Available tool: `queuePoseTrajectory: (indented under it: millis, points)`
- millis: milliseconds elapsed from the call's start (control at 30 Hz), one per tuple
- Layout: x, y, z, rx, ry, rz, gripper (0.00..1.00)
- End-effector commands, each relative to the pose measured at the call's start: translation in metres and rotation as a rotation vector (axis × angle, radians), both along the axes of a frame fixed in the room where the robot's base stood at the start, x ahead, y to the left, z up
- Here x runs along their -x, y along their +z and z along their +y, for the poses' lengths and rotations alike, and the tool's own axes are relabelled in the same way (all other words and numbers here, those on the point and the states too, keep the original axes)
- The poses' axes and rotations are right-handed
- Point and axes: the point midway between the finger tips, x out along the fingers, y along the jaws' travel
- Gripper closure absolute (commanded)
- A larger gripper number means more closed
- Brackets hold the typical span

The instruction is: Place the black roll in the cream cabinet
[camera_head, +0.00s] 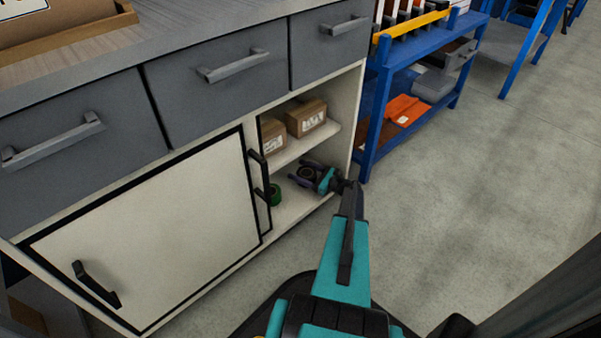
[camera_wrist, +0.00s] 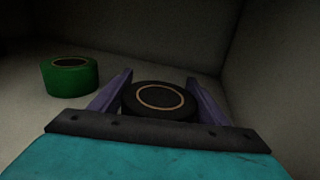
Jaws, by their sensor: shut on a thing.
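The black roll (camera_wrist: 160,101) sits between the two purple fingers of my gripper (camera_wrist: 160,92) in the wrist view, with its tan ring facing up. My gripper (camera_head: 308,176) is shut on it, inside the lower compartment of the cream cabinet (camera_head: 347,100). In the head view the black roll (camera_head: 305,173) shows small between the fingers. It is over or on the compartment floor; I cannot tell whether it touches. The cabinet's open section has a shelf above my gripper.
A green roll (camera_wrist: 70,77) stands on the compartment floor to the left of my gripper. Two cardboard boxes (camera_head: 306,117) sit on the shelf above. The sliding door (camera_head: 150,235) covers the cabinet's left part. A blue rack (camera_head: 375,120) stands to the right.

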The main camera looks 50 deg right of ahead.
Motion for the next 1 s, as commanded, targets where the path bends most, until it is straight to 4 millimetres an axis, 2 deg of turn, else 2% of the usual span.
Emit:
queuePoseTrajectory:
  millis: [233, 267, 367, 867, 1000]
  points:
    - [0.0, -0.003, 0.0, 0.0, 0.0, 0.0, 0.54]
    - [0.0, -0.003, 0.0, 0.0, 0.0, 0.0, 0.3]
    - [0.0, -0.003, 0.0, 0.0, 0.0, 0.0, 0.13]
    - [0.0, 0.001, 0.0, 0.0, 0.0, 0.0, 0.12]
    - [0.013, 0.002, -0.004, -0.001, -0.002, 0.001, 0.12]
